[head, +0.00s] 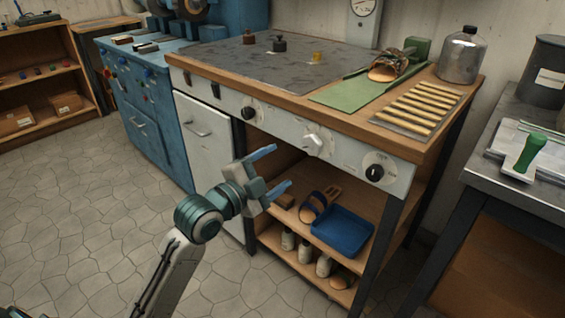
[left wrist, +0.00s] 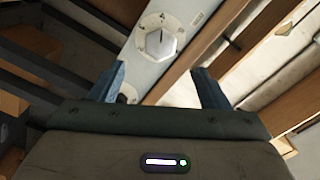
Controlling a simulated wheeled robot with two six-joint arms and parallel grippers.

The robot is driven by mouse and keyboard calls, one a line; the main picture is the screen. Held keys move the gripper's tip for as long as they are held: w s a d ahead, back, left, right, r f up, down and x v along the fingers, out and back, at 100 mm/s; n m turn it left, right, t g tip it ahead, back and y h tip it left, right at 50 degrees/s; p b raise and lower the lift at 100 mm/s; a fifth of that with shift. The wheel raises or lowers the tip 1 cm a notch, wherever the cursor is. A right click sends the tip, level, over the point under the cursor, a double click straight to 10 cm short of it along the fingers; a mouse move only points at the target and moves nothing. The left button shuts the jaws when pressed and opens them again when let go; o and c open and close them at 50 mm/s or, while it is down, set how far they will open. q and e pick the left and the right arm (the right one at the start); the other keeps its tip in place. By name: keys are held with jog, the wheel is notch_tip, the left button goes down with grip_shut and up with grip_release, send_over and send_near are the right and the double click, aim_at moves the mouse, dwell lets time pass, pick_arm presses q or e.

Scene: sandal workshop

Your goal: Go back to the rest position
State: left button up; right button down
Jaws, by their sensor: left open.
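My left gripper (head: 277,171) is open and empty in front of the workbench, in the air before its white front panel and lower shelves. In the left wrist view its two blue fingertips (left wrist: 160,88) stand apart with nothing between them. Beyond them that view shows a white knob (left wrist: 160,44) on the panel. In the head view a white knob (head: 313,144) sits on the panel above and right of the gripper, apart from it. My right gripper is not in view.
The workbench (head: 250,82) carries a green mat (head: 340,94), a sandal (head: 388,68) and a metal jug (head: 462,56). A blue tray (head: 342,232) lies on the shelf below. A metal table (head: 480,172) stands at the right. The tiled floor (head: 80,210) at the left is clear.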

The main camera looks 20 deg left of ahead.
pick_arm(q)
jog(key=shift+s, duration=0.1)
dwell(0.4)
